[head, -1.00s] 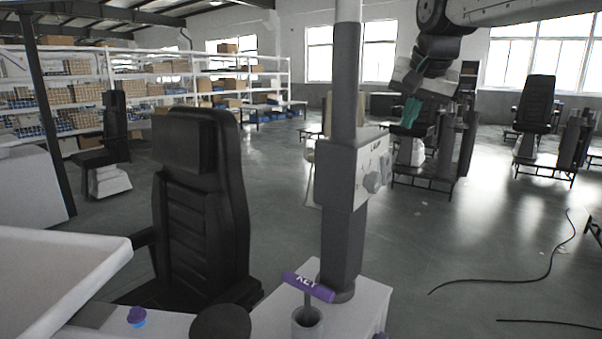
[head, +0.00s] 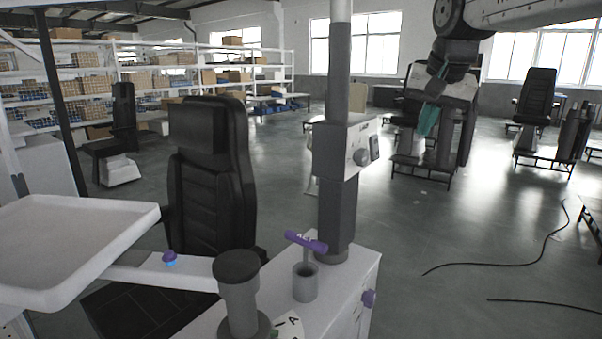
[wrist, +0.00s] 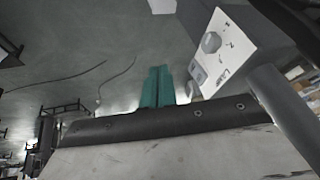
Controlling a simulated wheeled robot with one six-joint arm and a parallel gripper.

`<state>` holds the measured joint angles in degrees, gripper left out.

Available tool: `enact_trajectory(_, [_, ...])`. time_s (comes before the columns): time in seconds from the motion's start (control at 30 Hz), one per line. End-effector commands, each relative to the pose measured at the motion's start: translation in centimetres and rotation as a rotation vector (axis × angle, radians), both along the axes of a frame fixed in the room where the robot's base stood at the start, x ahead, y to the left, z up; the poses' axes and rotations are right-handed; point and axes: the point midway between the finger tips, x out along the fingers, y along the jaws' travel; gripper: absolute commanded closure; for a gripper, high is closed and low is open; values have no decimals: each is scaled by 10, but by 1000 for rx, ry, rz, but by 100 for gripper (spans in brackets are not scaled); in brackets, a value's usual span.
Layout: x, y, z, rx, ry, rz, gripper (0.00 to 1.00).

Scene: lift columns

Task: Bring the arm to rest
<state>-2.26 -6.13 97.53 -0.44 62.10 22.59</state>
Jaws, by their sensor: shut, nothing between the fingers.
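My gripper (head: 429,120) hangs from my arm at the upper right of the head view, pointing down. Its teal fingers are together and hold nothing. In the wrist view the teal fingers (wrist: 156,86) stand side by side, pointing away over the floor. The grey column (head: 338,205) with its light control box (head: 346,146) stands left of my gripper in the head view. In the wrist view the box (wrist: 222,48), with a knob and lettering, is just right of the fingers; I cannot tell the gap.
A purple-handled key (head: 306,242) stands in a grey cup (head: 305,284) at the column's foot. A white tray (head: 70,236) and a black chair (head: 212,170) are to the left. Dark cables (head: 520,264) lie on open floor at right. Other seats and shelves stand behind.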

Motion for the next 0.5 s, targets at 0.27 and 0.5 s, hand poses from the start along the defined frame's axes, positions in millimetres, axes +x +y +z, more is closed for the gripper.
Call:
enact_trajectory(0.27, [-50, 5, -45, -47, 114, 110, 100])
enact_trajectory(0.5, [-131, -5, -94, -86, 232, 215, 100])
